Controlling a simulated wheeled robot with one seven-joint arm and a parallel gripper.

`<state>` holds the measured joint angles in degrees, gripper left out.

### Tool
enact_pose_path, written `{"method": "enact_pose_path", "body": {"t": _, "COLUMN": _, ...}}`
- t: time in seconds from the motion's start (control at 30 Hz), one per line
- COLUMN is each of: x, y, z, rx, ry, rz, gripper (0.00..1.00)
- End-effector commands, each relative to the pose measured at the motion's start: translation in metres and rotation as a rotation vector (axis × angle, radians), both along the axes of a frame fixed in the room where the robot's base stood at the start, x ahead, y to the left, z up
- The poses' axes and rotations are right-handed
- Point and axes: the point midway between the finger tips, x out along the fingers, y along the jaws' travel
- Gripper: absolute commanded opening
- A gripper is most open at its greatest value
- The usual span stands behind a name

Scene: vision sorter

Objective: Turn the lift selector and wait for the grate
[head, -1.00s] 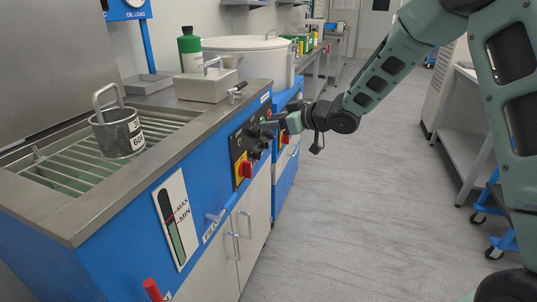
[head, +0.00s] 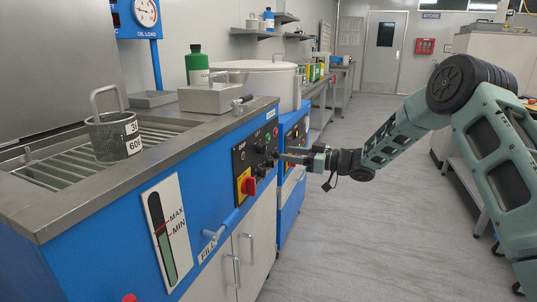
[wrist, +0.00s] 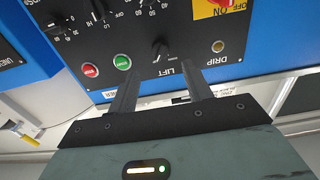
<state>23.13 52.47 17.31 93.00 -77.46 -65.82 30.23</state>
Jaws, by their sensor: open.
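The lift selector (wrist: 160,48) is a small black knob on a black control panel, above the printed word LIFT in the wrist view. My gripper (wrist: 160,72) is open, its two dark fingers on either side of the LIFT label, short of the knob in the picture. I cannot tell whether they touch the panel. The slatted grate (head: 48,166) lies in the steel-topped tank at the left. A grey handled basket (head: 117,138) stands on it.
Near the selector are a green button (wrist: 122,62), a red button (wrist: 90,70), a DRIP lamp (wrist: 218,46) and a red-yellow rotary switch (wrist: 222,5). The floor (head: 345,235) right of the cabinet is clear.

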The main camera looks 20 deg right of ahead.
Motion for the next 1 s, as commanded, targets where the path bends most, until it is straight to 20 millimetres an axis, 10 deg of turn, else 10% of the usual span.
{"method": "enact_pose_path", "body": {"t": 0.4, "x": 0.041, "y": 0.057, "z": 0.0, "rx": 0.0, "ry": -0.001, "rz": 0.001, "gripper": 0.5}}
{"method": "enact_pose_path", "body": {"t": 0.83, "x": 0.047, "y": 0.065, "z": 0.0, "rx": 0.001, "ry": -0.001, "rz": -0.001, "gripper": 0.5}}
{"method": "enact_pose_path", "body": {"t": 1.0, "x": 0.047, "y": 0.065, "z": 0.0, "rx": 0.001, "ry": -0.001, "rz": 0.0, "gripper": 0.05}}
